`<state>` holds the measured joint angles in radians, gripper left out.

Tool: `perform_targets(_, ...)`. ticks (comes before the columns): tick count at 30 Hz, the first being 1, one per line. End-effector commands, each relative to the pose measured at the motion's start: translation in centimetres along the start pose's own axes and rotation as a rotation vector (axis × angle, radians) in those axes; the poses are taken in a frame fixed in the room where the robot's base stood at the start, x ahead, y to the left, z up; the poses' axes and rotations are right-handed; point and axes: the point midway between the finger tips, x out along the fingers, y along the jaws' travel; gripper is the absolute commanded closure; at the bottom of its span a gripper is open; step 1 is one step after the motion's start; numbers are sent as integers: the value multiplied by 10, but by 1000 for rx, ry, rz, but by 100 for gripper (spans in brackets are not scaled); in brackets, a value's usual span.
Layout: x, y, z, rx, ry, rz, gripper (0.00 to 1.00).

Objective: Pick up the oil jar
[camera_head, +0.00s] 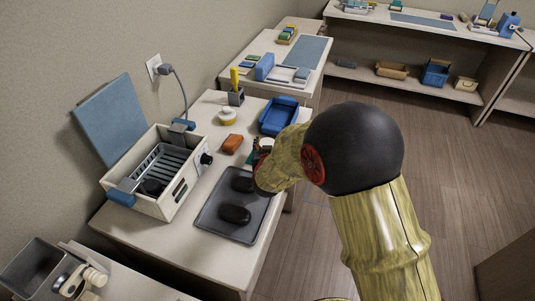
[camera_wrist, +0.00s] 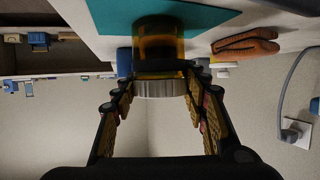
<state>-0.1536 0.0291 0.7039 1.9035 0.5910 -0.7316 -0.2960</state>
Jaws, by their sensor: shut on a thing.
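The oil jar (camera_wrist: 158,48) is an amber jar with a ribbed silver-grey lid (camera_wrist: 160,88) in the upper middle of the wrist view. My gripper (camera_wrist: 163,80) has one finger on each side of it and is shut on it near the lid. In the head view my gripper (camera_head: 262,152) is at the right edge of the table, beyond the grey tray, and my arm hides most of it. The jar cannot be made out clearly there. Whether its base touches a surface is unclear.
The grey tray (camera_head: 208,219) holds two black oval things. The wax warmer (camera_head: 143,206) is at left, below a wall socket (camera_head: 153,67).

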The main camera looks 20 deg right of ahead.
Motion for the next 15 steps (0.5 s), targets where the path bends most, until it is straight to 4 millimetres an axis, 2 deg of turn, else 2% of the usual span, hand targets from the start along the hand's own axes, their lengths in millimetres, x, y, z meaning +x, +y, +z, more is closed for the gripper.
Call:
perform_targets(5, 0, 0, 0, 0, 0, 0, 86)
perform_targets(15, -2, 0, -5, 1, 2, 0, 86)
